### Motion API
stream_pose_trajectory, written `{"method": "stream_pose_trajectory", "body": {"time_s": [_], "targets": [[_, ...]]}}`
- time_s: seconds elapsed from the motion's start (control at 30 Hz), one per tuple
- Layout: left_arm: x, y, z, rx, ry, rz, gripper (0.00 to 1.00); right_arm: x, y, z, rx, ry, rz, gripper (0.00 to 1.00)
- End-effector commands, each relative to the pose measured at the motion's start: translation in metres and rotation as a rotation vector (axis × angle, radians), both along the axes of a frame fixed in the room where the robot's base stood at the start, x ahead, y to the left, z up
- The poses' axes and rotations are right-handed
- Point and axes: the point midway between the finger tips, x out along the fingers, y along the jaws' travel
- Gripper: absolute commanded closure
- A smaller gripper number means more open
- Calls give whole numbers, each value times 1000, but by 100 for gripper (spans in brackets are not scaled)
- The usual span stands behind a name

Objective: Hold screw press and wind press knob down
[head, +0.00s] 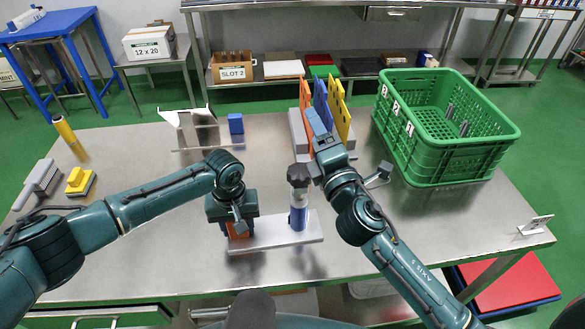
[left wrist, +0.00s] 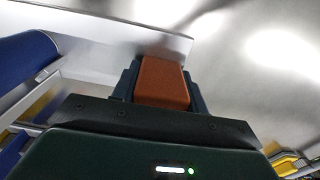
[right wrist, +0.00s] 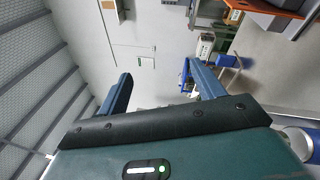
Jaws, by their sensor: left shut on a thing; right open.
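The screw press stands near the table's front, with a pale flat base plate (head: 285,232), a blue and white column (head: 298,212) and a dark knob (head: 299,174) on top. An orange block (head: 238,231) is at the base's left end. My left gripper (head: 234,226) is shut on this block, which shows between its fingers in the left wrist view (left wrist: 162,82). The blue column (left wrist: 25,60) shows there at the left. My right gripper (head: 316,122) is open, just right of and behind the knob. Its fingers (right wrist: 157,88) have nothing between them.
Orange, blue and yellow upright panels (head: 325,100) stand behind my right gripper. A green crate (head: 440,150) is at the right. A blue block (head: 236,124) and a metal stand (head: 190,130) are at the back. Brushes (head: 79,182) lie at the left.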

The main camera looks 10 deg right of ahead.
Motion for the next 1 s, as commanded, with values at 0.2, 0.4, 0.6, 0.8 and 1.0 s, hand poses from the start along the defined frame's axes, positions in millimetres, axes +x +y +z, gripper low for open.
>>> {"method": "stream_pose_trajectory", "body": {"time_s": [0.2,0.4,0.6,0.8,1.0], "targets": [[0,1,0,2,0,3,95,-5,-13,-7,394,84,192,33],[0,1,0,3,0,3,95,-14,-23,-11,753,224,370,33],[0,1,0,3,0,3,95,-28,-33,-18,1093,437,527,33],[0,1,0,3,0,3,95,-56,-39,-41,1370,731,618,33],[0,1,0,3,0,2,95,-85,-41,-65,1526,980,623,33]]}}
